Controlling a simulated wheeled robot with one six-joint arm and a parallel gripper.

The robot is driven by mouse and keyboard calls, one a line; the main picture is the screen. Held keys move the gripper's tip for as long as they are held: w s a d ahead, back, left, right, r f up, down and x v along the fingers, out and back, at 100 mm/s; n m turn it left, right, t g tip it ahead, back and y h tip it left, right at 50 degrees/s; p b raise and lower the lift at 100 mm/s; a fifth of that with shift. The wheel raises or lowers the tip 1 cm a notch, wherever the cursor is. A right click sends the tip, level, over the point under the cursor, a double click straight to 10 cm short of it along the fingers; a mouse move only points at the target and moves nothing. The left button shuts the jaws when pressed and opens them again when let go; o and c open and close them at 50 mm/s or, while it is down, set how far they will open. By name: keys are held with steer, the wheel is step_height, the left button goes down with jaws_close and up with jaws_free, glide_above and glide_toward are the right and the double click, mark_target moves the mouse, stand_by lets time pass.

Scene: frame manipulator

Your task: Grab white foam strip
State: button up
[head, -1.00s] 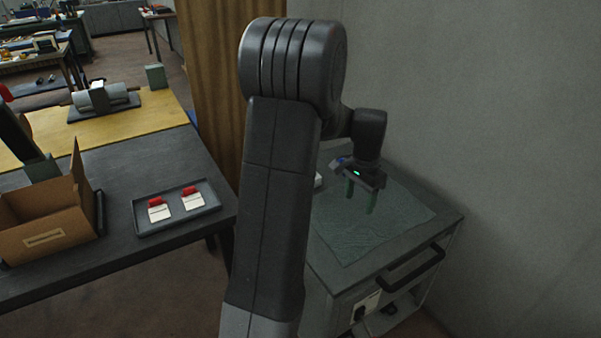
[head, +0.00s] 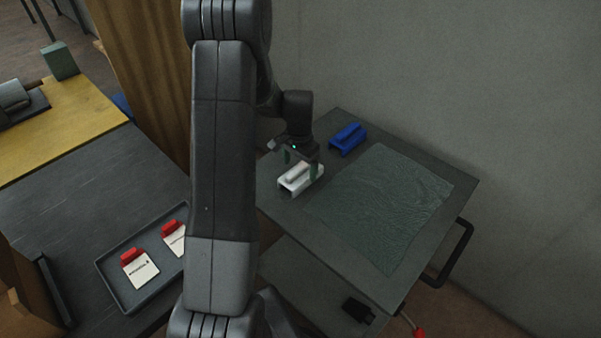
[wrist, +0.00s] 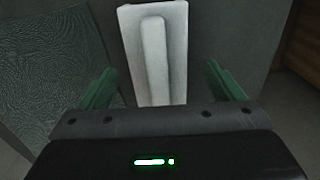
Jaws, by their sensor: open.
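The white foam strip (head: 297,173) lies lengthwise on a white block-like holder (head: 290,188) on the grey cart top. In the wrist view the strip (wrist: 154,60) is a raised rounded bar on the flat white base (wrist: 178,45). My gripper (head: 303,168) is open and above the strip. In the wrist view its two green fingers (wrist: 163,88) stand apart on either side of the white piece, with a gap on each side. The near end of the white piece is hidden behind the gripper body.
A blue holder (head: 347,138) stands behind, near the wall. A textured green mat (head: 385,205) covers the cart's right part. A dark tray (head: 118,268) with red-and-white pieces lies on the table at left. A cart handle (head: 459,255) sticks out at right.

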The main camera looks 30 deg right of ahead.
steer(key=shift+s+f, duration=0.1)
steer(key=shift+f, duration=0.75)
steer(key=shift+c, duration=0.5)
steer(key=c, duration=0.9)
steer(key=shift+r, duration=0.1)
steer(key=shift+c, duration=0.2)
